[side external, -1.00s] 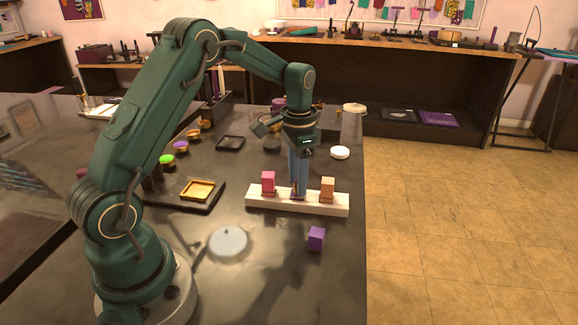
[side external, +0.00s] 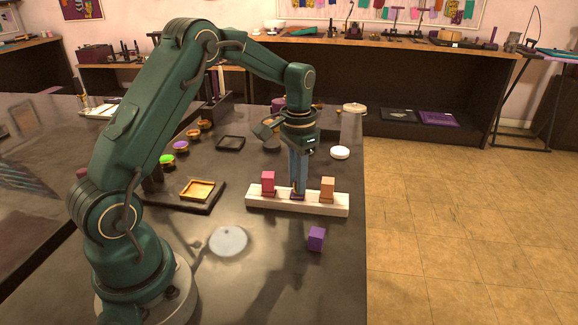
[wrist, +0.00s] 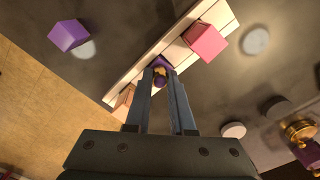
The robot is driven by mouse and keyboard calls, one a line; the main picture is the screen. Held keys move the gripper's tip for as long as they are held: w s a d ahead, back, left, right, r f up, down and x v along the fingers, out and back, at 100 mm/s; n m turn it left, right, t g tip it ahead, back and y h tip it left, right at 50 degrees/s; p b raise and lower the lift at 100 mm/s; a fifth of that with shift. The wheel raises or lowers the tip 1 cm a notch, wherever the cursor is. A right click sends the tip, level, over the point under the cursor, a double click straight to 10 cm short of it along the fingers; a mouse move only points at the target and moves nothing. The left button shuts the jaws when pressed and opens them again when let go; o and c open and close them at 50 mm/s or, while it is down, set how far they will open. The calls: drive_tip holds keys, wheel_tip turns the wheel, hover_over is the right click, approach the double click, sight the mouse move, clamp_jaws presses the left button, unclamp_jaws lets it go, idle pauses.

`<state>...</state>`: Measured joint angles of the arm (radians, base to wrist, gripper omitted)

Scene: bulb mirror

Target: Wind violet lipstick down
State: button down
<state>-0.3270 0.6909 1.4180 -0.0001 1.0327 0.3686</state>
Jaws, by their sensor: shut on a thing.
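The violet lipstick (wrist: 160,79) stands in the middle place of the white rack (wrist: 173,50), with a gold part and a violet top showing between my fingers. My gripper (side external: 298,188) points straight down with its blue fingers around the lipstick, shut on it. In the side view the fingers hide most of the lipstick, and only its violet base (side external: 298,197) shows. How far the violet stick stands out is too small to tell. A loose violet cap-like block (side external: 316,239) lies on the table in front of the rack.
A pink lipstick (side external: 268,182) and an orange one (side external: 327,188) stand in the rack close on either side of my fingers. A black tray with a gold pan (side external: 198,190) lies to the left. A pale round disc (side external: 228,241) is in front.

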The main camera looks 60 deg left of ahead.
drive_tip(key=n, duration=1)
drive_tip(key=c, duration=0.9)
unclamp_jaws()
drive_tip(key=shift+o, duration=0.2)
